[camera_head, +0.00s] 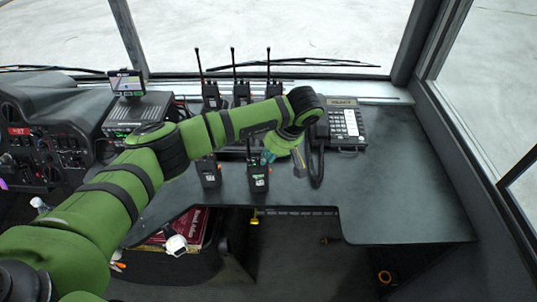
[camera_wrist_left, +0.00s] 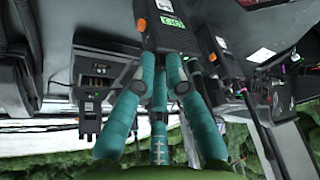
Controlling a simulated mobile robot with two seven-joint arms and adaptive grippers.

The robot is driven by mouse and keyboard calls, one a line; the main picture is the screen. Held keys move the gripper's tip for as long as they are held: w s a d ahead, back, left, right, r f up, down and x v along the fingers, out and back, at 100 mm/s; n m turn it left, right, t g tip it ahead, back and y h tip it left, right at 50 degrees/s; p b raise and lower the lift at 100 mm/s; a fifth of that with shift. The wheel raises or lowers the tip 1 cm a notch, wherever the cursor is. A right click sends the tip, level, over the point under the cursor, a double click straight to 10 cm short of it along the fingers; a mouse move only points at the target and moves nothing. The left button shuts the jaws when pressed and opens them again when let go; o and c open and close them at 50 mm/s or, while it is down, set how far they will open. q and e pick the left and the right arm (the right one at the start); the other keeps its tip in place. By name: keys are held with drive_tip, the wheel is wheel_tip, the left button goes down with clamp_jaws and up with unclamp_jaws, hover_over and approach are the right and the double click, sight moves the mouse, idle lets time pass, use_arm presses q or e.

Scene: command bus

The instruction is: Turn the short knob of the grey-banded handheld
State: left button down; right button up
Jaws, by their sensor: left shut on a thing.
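Several black handhelds stand on the dark desk in the head view. One front handheld (camera_head: 257,180) has a green screen, and another front handheld (camera_head: 208,174) stands to its left. My left gripper (camera_head: 267,157), with teal fingers, is just above the green-screened one. In the left wrist view my left gripper (camera_wrist_left: 162,70) has its fingers closed together at the top end of a handheld (camera_wrist_left: 160,30) with a green label and an orange button. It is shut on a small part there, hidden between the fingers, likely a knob. I cannot make out a grey band. My right gripper is not in view.
Three handhelds with long antennas, including the middle one (camera_head: 241,95), stand at the back by the windscreen. A desk telephone (camera_head: 346,122) with a dark handset is to the right. A radio unit with a small screen (camera_head: 127,84) is left. The desk's right side (camera_head: 410,180) is clear.

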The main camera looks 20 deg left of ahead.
use_arm(q)
drive_tip(key=n+b, duration=0.2)
drive_tip(key=b, duration=0.1)
drive_tip(key=shift+w+f+g, duration=0.15)
drive_tip(key=shift+f+g, duration=0.05)
drive_tip(key=shift+g, duration=0.2)
drive_tip(key=shift+r+n, duration=0.1)
drive_tip(key=shift+n, duration=0.4)
drive_tip(key=shift+r, duration=0.1)
drive_tip(key=c, duration=1.3)
unclamp_jaws()
drive_tip(key=shift+r, duration=0.1)
drive_tip(key=v, duration=1.2)
drive_tip(key=shift+w+d, duration=0.15)
drive_tip(key=shift+d, duration=0.05)
